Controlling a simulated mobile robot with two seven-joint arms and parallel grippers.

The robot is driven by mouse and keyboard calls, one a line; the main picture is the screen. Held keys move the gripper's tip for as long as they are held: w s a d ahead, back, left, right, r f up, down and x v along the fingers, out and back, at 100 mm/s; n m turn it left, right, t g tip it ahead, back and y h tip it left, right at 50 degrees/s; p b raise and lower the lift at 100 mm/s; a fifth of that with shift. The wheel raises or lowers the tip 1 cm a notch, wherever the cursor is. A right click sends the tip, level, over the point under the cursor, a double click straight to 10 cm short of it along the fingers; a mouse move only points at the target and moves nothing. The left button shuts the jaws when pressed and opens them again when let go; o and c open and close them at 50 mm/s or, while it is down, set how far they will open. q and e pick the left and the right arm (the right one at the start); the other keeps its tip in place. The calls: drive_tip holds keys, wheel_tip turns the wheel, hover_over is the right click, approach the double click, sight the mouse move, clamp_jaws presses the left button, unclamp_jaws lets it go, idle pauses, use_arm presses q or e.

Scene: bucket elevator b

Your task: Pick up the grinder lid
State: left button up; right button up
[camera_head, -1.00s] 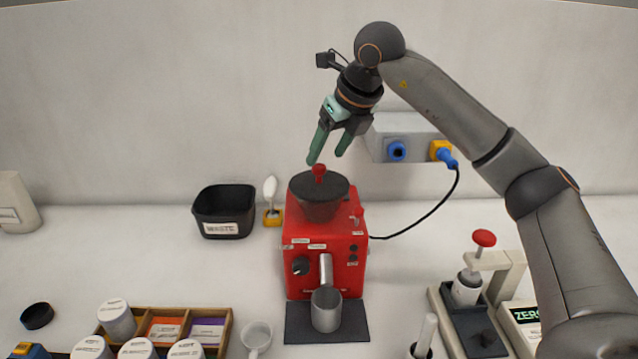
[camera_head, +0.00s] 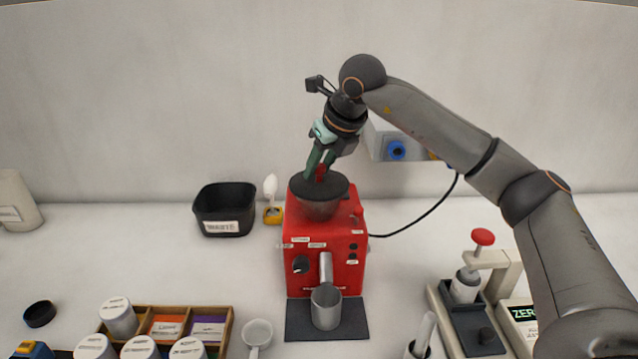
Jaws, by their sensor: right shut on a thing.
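The red grinder (camera_head: 338,262) stands on a dark mat in the middle of the table. Its dark round lid (camera_head: 334,186) sits on top of the hopper (camera_head: 318,208), with a red knob (camera_head: 321,172) at its centre. My right gripper (camera_head: 318,170) comes down from above and is shut on the lid's red knob, its green fingers on either side of it and partly hiding it. The lid appears to rest on the hopper. My left gripper is not in view.
A metal cup (camera_head: 326,307) stands under the grinder's spout. A black waste bin (camera_head: 224,211) and a white brush (camera_head: 270,190) are left of the grinder. A wooden tray (camera_head: 229,325) with jars is front left; a tamping stand (camera_head: 468,310) is right. A cable runs behind.

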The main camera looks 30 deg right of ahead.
clamp_jaws()
